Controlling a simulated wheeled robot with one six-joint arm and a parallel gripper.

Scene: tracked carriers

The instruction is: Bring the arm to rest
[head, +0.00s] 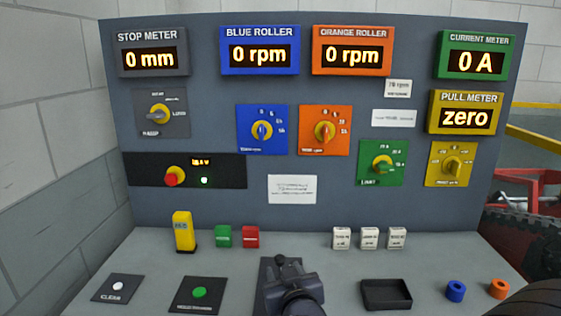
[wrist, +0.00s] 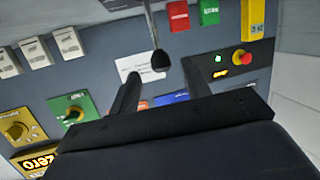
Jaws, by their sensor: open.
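My gripper (head: 291,268) is low at the front middle of the console in the head view, above a dark plate (head: 266,272) on the desk. In the wrist view my gripper (wrist: 161,70) is open. A thin lever with a black knob (wrist: 159,61) shows between its two fingers, with gaps visible on both sides. I cannot tell how deep the knob sits between them. In the head view my gripper and wrist hide most of the plate and its lever.
The upright grey panel (head: 300,215) stands behind, with meters and dials. On the desk are a yellow block (head: 184,232), green (head: 223,236) and red (head: 251,236) blocks, white blocks (head: 369,238), a black tray (head: 386,294), and blue (head: 456,291) and orange (head: 499,289) rings.

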